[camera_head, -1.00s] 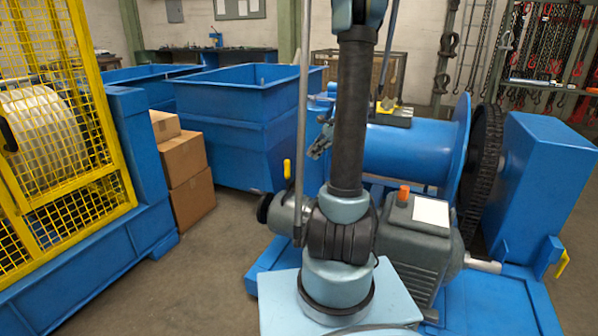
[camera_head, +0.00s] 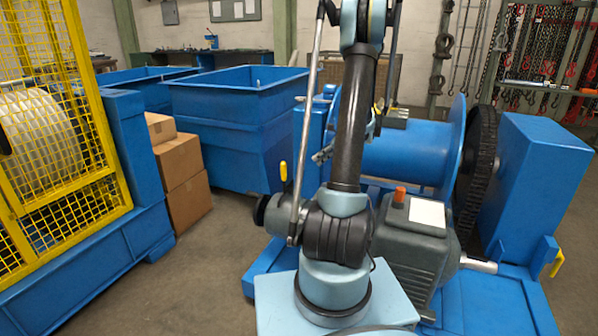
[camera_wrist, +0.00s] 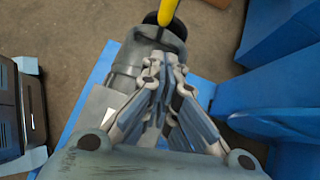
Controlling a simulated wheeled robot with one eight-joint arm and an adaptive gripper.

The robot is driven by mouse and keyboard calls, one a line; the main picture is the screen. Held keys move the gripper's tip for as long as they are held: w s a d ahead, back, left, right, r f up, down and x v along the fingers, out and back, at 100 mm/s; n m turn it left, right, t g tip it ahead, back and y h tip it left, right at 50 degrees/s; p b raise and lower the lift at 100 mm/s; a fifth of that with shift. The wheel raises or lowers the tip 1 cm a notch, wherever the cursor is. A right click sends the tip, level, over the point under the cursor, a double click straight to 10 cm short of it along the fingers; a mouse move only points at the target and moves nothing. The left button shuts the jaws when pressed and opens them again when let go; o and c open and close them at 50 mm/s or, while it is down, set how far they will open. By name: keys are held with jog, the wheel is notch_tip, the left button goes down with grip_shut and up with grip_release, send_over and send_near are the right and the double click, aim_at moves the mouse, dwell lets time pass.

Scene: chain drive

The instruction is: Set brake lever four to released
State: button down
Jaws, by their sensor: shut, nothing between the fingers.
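A yellow lever handle (camera_head: 283,171) stands upright beside the black-capped left end of the grey motor unit (camera_head: 412,238). In the wrist view, a yellow handle (camera_wrist: 169,10) rises from a grey housing (camera_wrist: 146,62) just beyond my fingertips. It looks like the same lever, but no number is readable. My gripper (camera_wrist: 163,60) is shut and empty, pointing at the base of that handle. I cannot tell whether it touches. In the head view my gripper (camera_head: 322,155) is small and partly hidden by my arm. Another yellow lever (camera_head: 557,263) hangs at the right blue housing.
A blue drum (camera_head: 410,155) and dark chain wheel (camera_head: 478,165) sit behind the motor. A blue bin (camera_head: 230,125), cardboard boxes (camera_head: 178,170) and a yellow mesh guard (camera_head: 50,130) stand left. Bare floor (camera_head: 205,270) lies between the guard and the machine.

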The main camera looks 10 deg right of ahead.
send_near(284, 179)
notch_tip(284, 179, down, 3)
jog(key=d, duration=0.2)
jog(key=shift+w+a+r, duration=0.1)
jog(key=shift+w+a, duration=0.2)
jog(key=shift+a, duration=0.3)
jog(key=shift+w+a, duration=0.3)
jog(key=shift+a, duration=0.3)
jog(key=shift+w+a+r, duration=0.1)
jog(key=shift+w+a, duration=0.25)
jog(key=shift+a, duration=0.25)
